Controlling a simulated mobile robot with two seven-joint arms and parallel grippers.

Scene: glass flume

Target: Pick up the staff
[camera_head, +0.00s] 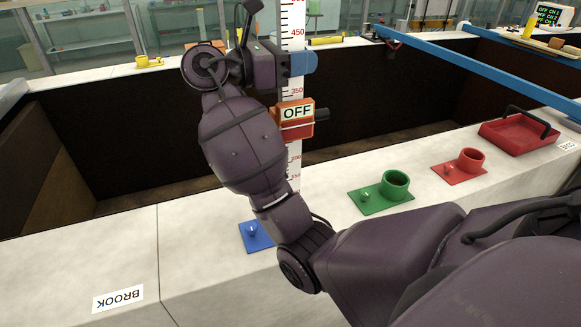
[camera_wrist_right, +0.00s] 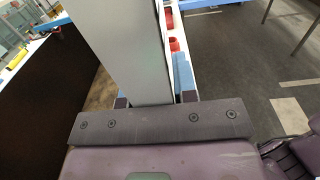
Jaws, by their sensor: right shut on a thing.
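In the right wrist view the staff (camera_wrist_right: 128,45) is a broad grey face between my blue-tipped fingers. The staff's lower end is hidden behind my right arm. My left gripper is in neither view.
On the pale wall top are a blue plate (camera_head: 257,236), a green cup (camera_head: 396,185), a red cup (camera_head: 472,160), a red tray (camera_head: 518,137) and a BROOK label (camera_head: 118,298). Behind lies a deep dark trough (camera_head: 120,130). A blue rail (camera_head: 480,68) crosses it at right.

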